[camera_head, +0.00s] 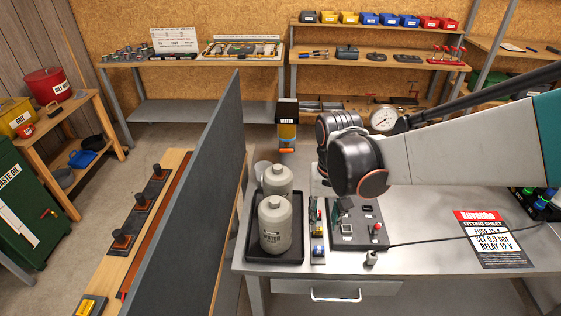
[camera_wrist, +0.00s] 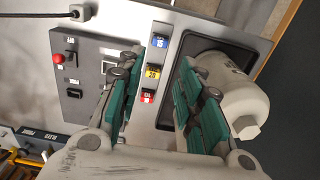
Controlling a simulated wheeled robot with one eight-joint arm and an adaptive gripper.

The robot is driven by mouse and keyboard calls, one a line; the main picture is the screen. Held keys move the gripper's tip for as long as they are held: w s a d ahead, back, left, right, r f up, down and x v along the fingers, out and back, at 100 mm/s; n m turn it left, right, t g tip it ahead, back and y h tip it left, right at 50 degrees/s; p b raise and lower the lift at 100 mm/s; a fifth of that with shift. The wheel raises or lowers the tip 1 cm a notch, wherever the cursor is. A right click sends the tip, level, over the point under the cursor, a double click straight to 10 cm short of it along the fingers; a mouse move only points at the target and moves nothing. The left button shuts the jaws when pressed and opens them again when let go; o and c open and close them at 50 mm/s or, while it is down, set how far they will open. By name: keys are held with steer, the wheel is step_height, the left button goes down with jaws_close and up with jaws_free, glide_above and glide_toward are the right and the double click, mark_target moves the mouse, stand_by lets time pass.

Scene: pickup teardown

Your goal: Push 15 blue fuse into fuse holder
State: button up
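The blue fuse (camera_wrist: 160,42) sits on a narrow grey rack between the dark panel and the tray of bottles. It is at the end of a row with a yellow fuse (camera_wrist: 153,72) and a red fuse (camera_wrist: 148,96); in the head view the blue fuse (camera_head: 318,251) is at the near end. My gripper (camera_wrist: 172,65) is open with nothing held, its teal fingers on either side of the row in the wrist view. In the head view my wrist mostly hides it. The dark panel (camera_head: 345,240) carries several small parts; which is the fuse holder I cannot tell.
Two grey bottles (camera_head: 274,226) stand in a black tray (camera_head: 250,252) left of the rack, close to my right finger in the wrist view. A red knob (camera_head: 377,227) rises from the panel. A dark partition (camera_head: 195,200) borders the bench's left side. A fitting sheet (camera_head: 495,240) lies right.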

mark_target(319, 247)
step_height(319, 247, down, 13)
steer(key=b, duration=0.3)
steer(key=shift+r+b, duration=0.1)
steer(key=shift+b, duration=0.25)
steer(key=c, duration=0.7)
